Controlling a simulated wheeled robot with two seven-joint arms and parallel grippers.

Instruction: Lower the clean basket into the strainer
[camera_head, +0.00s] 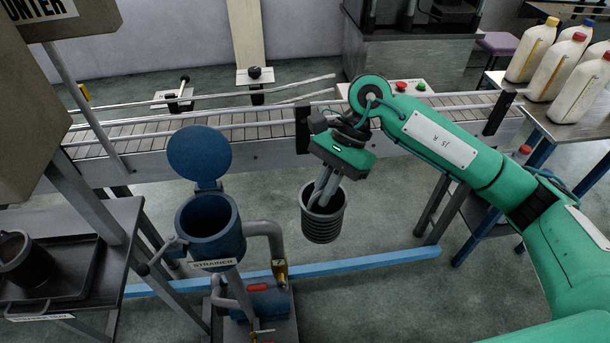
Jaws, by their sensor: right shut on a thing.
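The clean basket (323,224) is a dark grey ribbed cup held upright in mid-air. My right gripper (328,187) is shut on it at its top, with the fingers reaching down to its rim or inside; the exact grip point is hard to see. The strainer (212,232) is a blue pot with a "STRAINER" label, left of the basket and apart from it. Its round blue lid (199,154) stands open at the back, and its mouth faces up. My left gripper is not in view.
A conveyor (240,132) with rails runs behind the strainer. Another dark basket (18,255) sits on a tray at the left. White bottles (553,66) stand on a table at the right. A grey pipe (266,229) rises between strainer and basket.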

